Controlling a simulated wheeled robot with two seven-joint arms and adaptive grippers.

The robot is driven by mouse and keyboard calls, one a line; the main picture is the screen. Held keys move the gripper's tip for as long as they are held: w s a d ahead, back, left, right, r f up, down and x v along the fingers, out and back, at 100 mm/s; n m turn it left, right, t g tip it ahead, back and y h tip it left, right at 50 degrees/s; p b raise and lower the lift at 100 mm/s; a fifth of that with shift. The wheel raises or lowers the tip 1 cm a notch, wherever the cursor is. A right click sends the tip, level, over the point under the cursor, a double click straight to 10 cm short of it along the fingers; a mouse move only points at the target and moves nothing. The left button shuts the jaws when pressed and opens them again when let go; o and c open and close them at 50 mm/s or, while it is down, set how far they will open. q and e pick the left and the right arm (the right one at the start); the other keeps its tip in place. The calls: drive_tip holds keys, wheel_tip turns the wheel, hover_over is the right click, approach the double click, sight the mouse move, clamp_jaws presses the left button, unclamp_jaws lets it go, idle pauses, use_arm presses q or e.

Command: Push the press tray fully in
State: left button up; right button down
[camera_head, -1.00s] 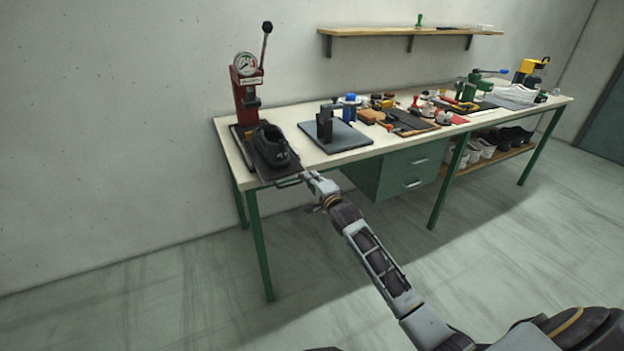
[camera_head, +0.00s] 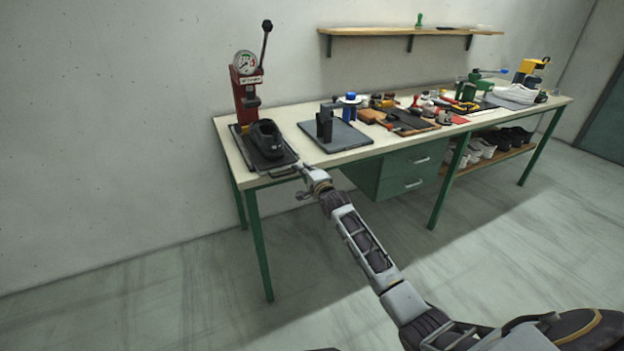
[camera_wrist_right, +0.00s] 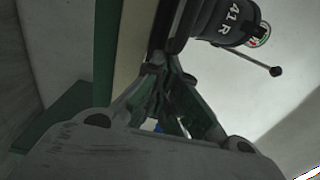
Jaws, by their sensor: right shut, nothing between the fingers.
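The dark press tray (camera_head: 286,160) lies on the left end of the bench, partly under the red press (camera_head: 248,92), with its front handle (camera_head: 284,174) near the bench's front edge. A black shoe (camera_head: 266,139) sits on the tray; its "41 R" marking shows at the top of the right wrist view (camera_wrist_right: 238,18). My right gripper (camera_head: 300,169) is shut and empty at the handle end of the tray. Its fingers (camera_wrist_right: 160,72) also show in the right wrist view. The exact contact with the handle is too small to tell. My left gripper is not in view.
A dark plate with a black stand (camera_head: 325,122) is right of the tray on the bench (camera_head: 350,155). Tools, a blue-topped item (camera_head: 350,106) and a white shoe (camera_head: 515,94) lie farther right. A green drawer unit (camera_head: 410,172) hangs below. The floor in front is clear.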

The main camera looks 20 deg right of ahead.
drive_tip(key=shift+w+a+b, duration=0.1)
drive_tip(key=shift+w+b, duration=0.25)
drive_tip(key=shift+w, duration=1.1)
drive_tip(key=shift+w+r, duration=0.1)
drive_tip(key=shift+w, duration=0.25)
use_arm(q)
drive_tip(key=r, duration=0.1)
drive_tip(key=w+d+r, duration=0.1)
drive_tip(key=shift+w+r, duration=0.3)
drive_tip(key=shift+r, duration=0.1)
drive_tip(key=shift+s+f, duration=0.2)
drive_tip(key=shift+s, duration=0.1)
use_arm(e)
drive_tip(key=shift+s, duration=0.2)
